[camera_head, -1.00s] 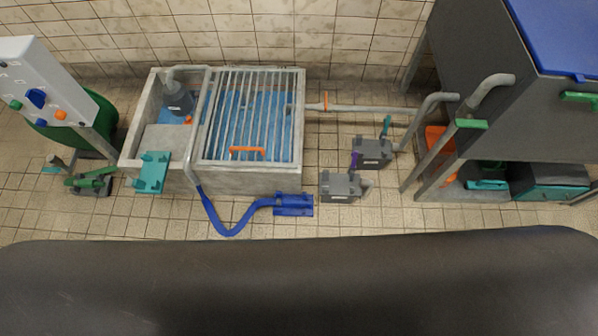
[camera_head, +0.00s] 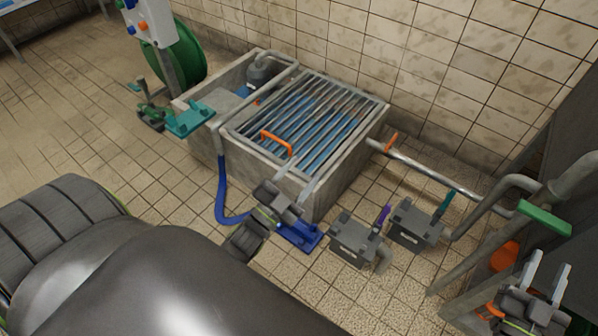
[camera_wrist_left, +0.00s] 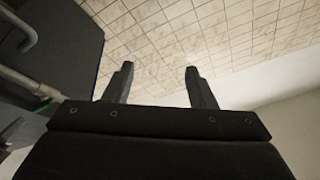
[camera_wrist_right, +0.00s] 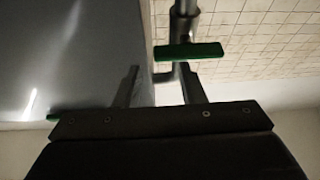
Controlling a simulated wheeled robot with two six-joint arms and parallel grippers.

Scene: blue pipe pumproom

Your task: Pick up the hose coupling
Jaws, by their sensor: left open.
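A blue hose (camera_head: 222,190) runs from the grey pipe at the sump down to the floor. A flat blue block (camera_head: 299,237) at its end, apparently the hose coupling, lies on the tiles and is partly hidden by my left gripper. My left gripper (camera_head: 301,175) is open and empty, and appears above the floor in front of the concrete sump.
The concrete sump (camera_head: 336,183) has a grating with an orange handle (camera_head: 276,142). Two grey boxes, one nearer (camera_head: 353,243) and one farther (camera_head: 412,224), stand right of the blue block. A pipe with a green handle (camera_head: 544,218) is near my right gripper.

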